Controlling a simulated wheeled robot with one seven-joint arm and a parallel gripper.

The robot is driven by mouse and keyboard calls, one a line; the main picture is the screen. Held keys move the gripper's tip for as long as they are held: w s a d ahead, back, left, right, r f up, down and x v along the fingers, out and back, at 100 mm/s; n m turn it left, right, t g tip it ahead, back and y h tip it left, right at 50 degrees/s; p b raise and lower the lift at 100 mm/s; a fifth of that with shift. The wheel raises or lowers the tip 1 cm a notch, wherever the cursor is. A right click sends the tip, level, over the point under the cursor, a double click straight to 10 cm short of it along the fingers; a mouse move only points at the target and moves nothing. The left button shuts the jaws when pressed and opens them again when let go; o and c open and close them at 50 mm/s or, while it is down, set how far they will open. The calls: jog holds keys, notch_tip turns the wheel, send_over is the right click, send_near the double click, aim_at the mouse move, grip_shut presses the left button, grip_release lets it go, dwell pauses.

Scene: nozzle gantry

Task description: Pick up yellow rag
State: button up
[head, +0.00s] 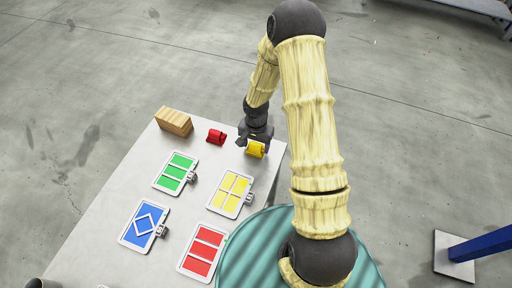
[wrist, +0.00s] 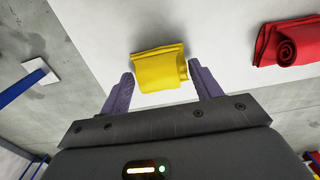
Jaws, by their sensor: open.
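The yellow rag (wrist: 158,69) is a small rolled cloth lying on the pale table top. In the head view the yellow rag (head: 256,149) is near the table's far right edge. My gripper (wrist: 160,82) is open, with one purple finger to each side of the rag in the wrist view. The rag lies between and slightly beyond the fingertips, and I cannot tell whether they touch it. In the head view my gripper (head: 250,141) is right at the rag and partly covers it.
A rolled red rag (head: 216,137) lies left of the yellow one; it also shows in the wrist view (wrist: 288,43). A wooden block (head: 173,122) stands at the table's far left corner. Green (head: 175,173), yellow (head: 230,193), blue (head: 144,226) and red (head: 203,252) panels lie nearer.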

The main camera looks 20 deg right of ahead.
aim_at(256, 144)
jog(key=c, duration=0.7)
jog(key=shift+r, duration=0.1)
notch_tip(256, 144, up, 10)
jog(key=shift+f+b, duration=0.1)
jog(key=shift+b, duration=0.55)
jog(key=o, duration=0.4)
jog(key=shift+c, duration=1)
jog(key=shift+d, duration=0.1)
